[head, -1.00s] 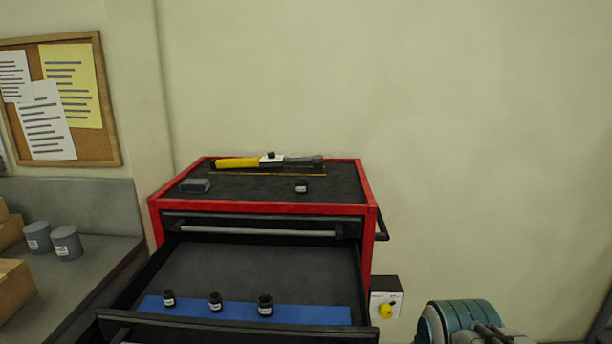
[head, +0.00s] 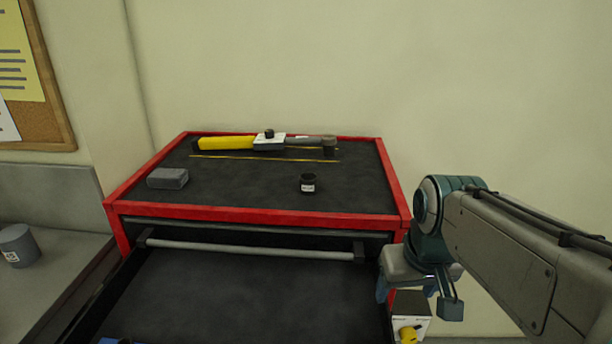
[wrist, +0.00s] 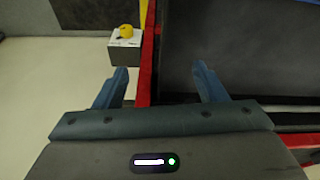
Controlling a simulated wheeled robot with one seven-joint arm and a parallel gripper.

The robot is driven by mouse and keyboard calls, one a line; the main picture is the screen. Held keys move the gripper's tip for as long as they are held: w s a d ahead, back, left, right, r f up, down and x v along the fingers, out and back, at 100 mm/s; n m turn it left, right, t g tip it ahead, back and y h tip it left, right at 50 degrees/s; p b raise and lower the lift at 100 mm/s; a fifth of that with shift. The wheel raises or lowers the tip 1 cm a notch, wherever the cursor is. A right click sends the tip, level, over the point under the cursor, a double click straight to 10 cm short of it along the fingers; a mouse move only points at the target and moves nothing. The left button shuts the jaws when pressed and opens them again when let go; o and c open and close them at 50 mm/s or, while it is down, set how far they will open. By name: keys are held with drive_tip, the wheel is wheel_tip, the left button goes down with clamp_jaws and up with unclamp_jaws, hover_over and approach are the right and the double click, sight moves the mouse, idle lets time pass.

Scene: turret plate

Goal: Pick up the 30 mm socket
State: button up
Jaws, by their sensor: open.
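A small dark socket (head: 308,184) with a white label stands upright on the dark top of the red tool cabinet. The label is too small to read, so I cannot tell its size. The sockets in the open drawer are outside the head view now; only a corner of their blue mat (head: 118,341) shows. My gripper (head: 418,292) is beside the cabinet's right front corner, apart from the socket. In the wrist view my gripper (wrist: 161,84) has its two blue fingers spread with nothing between them. No socket shows in the wrist view.
A yellow-handled wrench (head: 225,143) lies along the back of the cabinet top (head: 240,185). A grey block (head: 167,178) sits at its left. The open drawer (head: 240,290) juts out in front. A box with a yellow knob (head: 409,331) is at the right.

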drive_tip(key=w+a+r+n+p, duration=0.2)
drive_tip(key=w+a+r+n, duration=0.35)
drive_tip(key=w+r, duration=0.8)
drive_tip(key=n+g+y+p, duration=0.1)
drive_tip(key=n+g+p, duration=0.1)
drive_tip(key=p, duration=0.1)
approach(308, 176)
drive_tip(key=f, duration=0.2)
drive_tip(key=s+f, duration=0.1)
drive_tip(key=shift+a+f+b, duration=0.25)
drive_tip(key=shift+f+b, duration=0.1)
drive_tip(key=shift+f, duration=0.05)
drive_tip(key=shift+w+a+f+p, duration=0.1)
drive_tip(key=shift+f+p, duration=0.15)
drive_tip(key=shift+f, duration=1.1)
drive_tip(key=shift+w+a+f+p, duration=0.1)
drive_tip(key=shift+f+p, duration=0.15)
drive_tip(key=shift+f, duration=1.05)
drive_tip(key=c, duration=1.2)
